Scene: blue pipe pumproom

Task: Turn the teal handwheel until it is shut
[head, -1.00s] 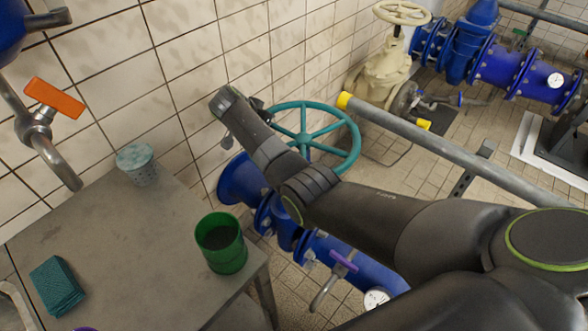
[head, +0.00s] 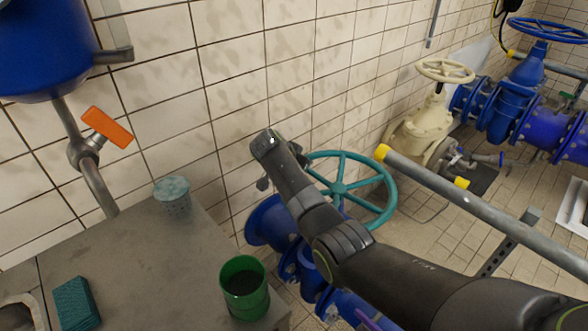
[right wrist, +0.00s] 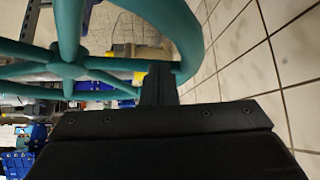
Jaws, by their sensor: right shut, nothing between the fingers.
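The teal handwheel (head: 378,216) sits on a blue valve beside the tiled wall, in the middle of the head view. My right arm reaches across from the lower right, and its end is at the wheel's left side, hiding part of the left rim. My right gripper (right wrist: 157,86) shows in the right wrist view as a dark finger block, shut and empty. It overlaps the inner edge of the teal wheel's rim (right wrist: 184,45) there; I cannot tell if it touches. The wheel's hub and spokes (right wrist: 68,70) are to the left. My left gripper is out of view.
A grey table (head: 150,265) at lower left holds a green cup (head: 244,306), a teal sponge (head: 76,303) and a speckled pot (head: 173,196). A grey rail with a yellow end (head: 440,185) runs right of the wheel. A cream valve (head: 420,128) stands behind it.

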